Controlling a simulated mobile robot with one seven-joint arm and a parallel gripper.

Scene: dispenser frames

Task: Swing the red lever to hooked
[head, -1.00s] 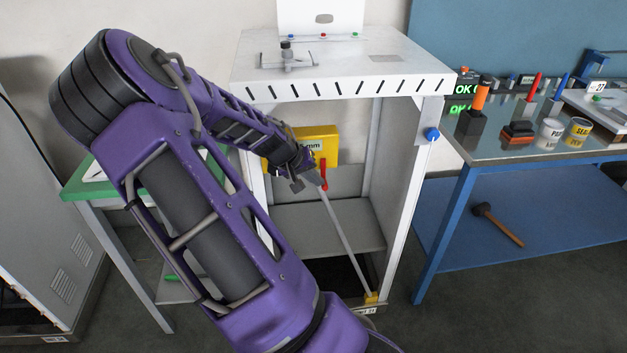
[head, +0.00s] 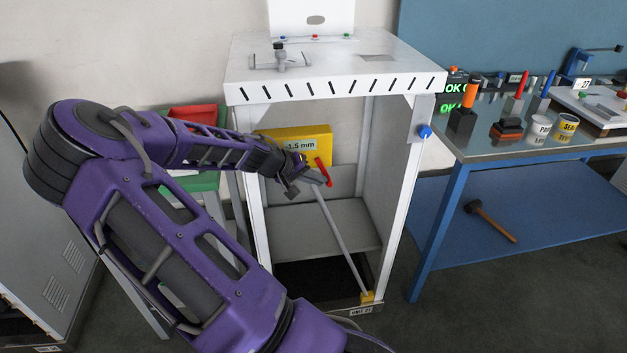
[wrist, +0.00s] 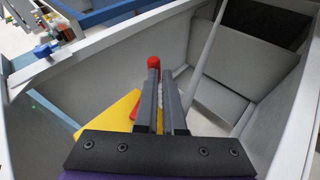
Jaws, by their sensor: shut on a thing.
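The red lever (head: 321,167) shows as a short tilted red bar in front of the yellow panel (head: 281,141) inside the white frame. My gripper (head: 318,179) is at the lever's lower part and shut on it. In the wrist view the lever's round red end (wrist: 153,62) shows at the fingertips (wrist: 160,75), and another red part shows left of the fingers; the fingers hide what lies between. A thin grey rod (head: 341,238) runs from near my gripper down to a yellow block (head: 367,297) at the frame's lower right. I cannot tell where its upper end sits.
The white frame (head: 335,88) surrounds my gripper with its top, posts and right side wall. A blue knob (head: 425,131) sticks out on its right post. A blue bench (head: 490,150) with tools and cans stands to the right. A mallet (head: 490,221) lies on its lower shelf.

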